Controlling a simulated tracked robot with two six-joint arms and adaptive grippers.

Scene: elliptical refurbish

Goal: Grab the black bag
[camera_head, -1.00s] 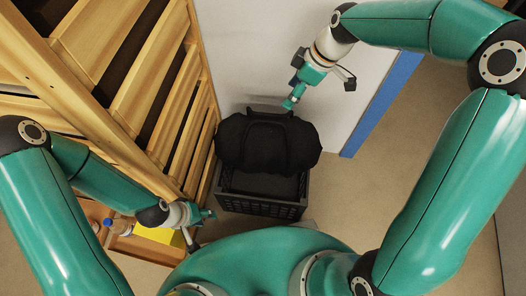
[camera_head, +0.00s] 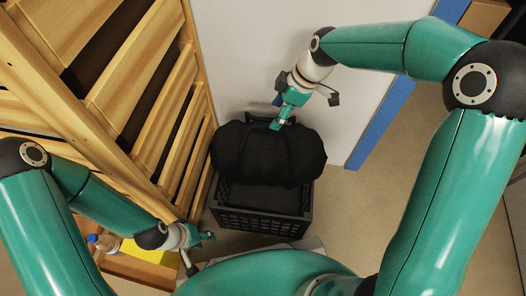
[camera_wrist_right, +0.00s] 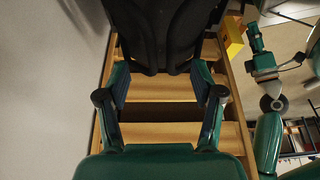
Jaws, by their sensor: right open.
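The black bag (camera_head: 262,153) lies across the back of a black plastic crate (camera_head: 262,222) on the floor. Its handle loop is at the top. My right gripper (camera_head: 279,124) is over the bag's upper part, close to the handle; whether it touches is unclear. In the right wrist view, the open fingers of my right gripper (camera_wrist_right: 160,97) stand either side of empty space, with the dark bag (camera_wrist_right: 165,35) beyond them at the top. My left gripper (camera_head: 205,240) is low at the left, apart from the bag; its finger opening is too small to tell.
A tall wooden shelf (camera_head: 120,90) stands left of the bag. A pale wall (camera_head: 300,30) with a blue edge strip (camera_head: 385,125) is behind it. A low wooden box (camera_head: 140,268) with a bottle (camera_head: 103,243) and a yellow item (camera_head: 150,252) sits at lower left. Floor is free right of the crate.

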